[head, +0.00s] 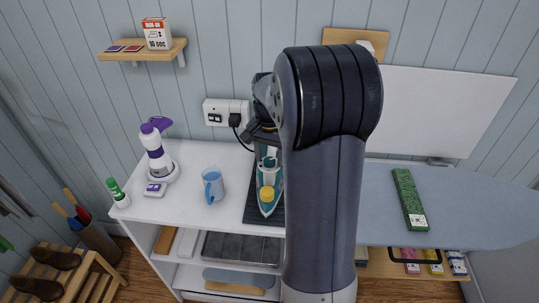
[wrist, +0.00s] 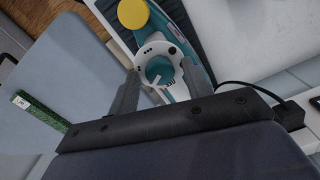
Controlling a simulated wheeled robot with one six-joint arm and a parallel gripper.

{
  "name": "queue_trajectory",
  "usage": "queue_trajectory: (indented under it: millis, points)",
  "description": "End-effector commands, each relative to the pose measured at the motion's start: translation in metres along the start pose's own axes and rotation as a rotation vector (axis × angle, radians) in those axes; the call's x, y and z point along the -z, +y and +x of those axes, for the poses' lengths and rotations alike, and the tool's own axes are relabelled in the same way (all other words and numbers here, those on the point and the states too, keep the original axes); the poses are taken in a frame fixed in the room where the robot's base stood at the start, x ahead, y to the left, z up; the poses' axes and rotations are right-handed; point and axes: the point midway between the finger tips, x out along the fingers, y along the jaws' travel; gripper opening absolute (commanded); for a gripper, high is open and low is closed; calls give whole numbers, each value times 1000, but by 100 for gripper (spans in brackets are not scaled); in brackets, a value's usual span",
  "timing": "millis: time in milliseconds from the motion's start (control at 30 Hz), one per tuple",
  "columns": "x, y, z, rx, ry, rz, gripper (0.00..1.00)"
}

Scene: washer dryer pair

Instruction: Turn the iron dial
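The teal and white iron (head: 268,178) lies on a dark ribbed mat (head: 250,208) on the white counter, partly hidden by my arm. In the wrist view the iron (wrist: 188,32) fills the top middle. Its round teal dial (wrist: 158,68) sits on a white face with small dark marks and a pale pointer. A yellow round cap (wrist: 133,14) is farther along the iron. My gripper (wrist: 161,74) is open, with one finger on each side of the dial. I cannot tell whether the fingers touch it.
A blue jug (head: 212,185), a purple-and-white bottle (head: 157,155) and a green-capped bottle (head: 118,193) stand left of the iron. A wall socket (head: 222,112) with a black plug is behind. An ironing board (head: 460,205) holding a green box (head: 409,200) extends right.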

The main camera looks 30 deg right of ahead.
Motion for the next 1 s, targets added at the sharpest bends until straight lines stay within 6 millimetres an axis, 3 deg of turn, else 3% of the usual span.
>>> queue_trajectory:
  millis: [367,800,1000]
  points:
    - [0,0,-5,1,1,0,52]
    - [0,0,-85,2,3,0,52]
    - [0,0,-105,0,0,0,52]
